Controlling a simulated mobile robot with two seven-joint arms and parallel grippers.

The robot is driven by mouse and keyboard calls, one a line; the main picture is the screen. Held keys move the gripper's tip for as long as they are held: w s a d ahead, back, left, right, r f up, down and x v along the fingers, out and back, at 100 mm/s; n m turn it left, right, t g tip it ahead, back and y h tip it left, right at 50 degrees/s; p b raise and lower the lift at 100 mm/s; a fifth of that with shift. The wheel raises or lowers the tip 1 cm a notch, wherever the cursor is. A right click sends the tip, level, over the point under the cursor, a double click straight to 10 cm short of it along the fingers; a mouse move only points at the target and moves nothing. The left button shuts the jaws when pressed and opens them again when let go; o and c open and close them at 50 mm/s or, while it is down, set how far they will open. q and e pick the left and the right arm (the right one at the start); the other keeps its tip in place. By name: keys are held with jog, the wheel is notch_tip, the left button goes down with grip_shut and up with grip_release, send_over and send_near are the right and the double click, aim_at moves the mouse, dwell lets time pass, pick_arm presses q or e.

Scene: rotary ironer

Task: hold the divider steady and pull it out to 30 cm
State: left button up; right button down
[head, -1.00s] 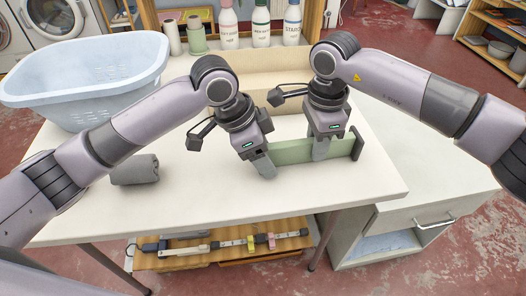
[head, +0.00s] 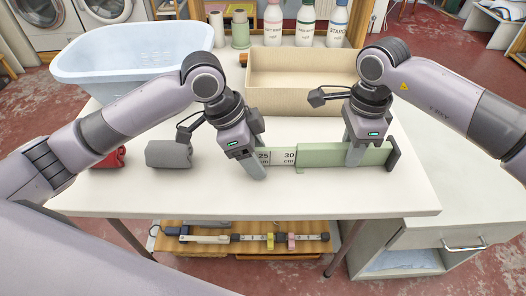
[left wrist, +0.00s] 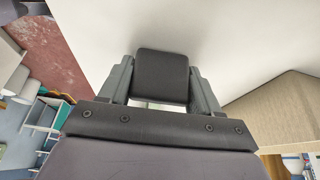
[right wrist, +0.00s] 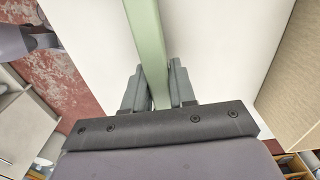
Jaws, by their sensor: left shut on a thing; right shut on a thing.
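The divider (head: 325,154) lies along the white table, a green sleeve with a dark end plate (head: 394,155) at its right. A white strip (head: 283,158) marked 25 and 30 shows out of the sleeve's left end. The 30 mark is beside the sleeve's edge. My left gripper (head: 256,168) is shut on the divider's left end, which it partly hides. In the left wrist view a dark end plate (left wrist: 161,78) shows between its fingers. My right gripper (head: 357,155) is shut on the green sleeve, which also shows in the right wrist view (right wrist: 148,45).
A beige open box (head: 305,98) stands behind the divider. A pale blue basket (head: 130,68) is at the back left. A grey roll (head: 168,153) and a red roll (head: 110,158) lie left of my left gripper. The table's front strip is clear.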

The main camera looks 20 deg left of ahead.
jog(key=shift+d, duration=0.1)
pick_arm(q)
jog(key=o, duration=1.4)
jog(key=shift+o, duration=0.2)
jog(key=v, duration=1.2)
pick_arm(e)
jog(key=c, duration=0.8)
grip_release()
jog(key=shift+c, duration=0.2)
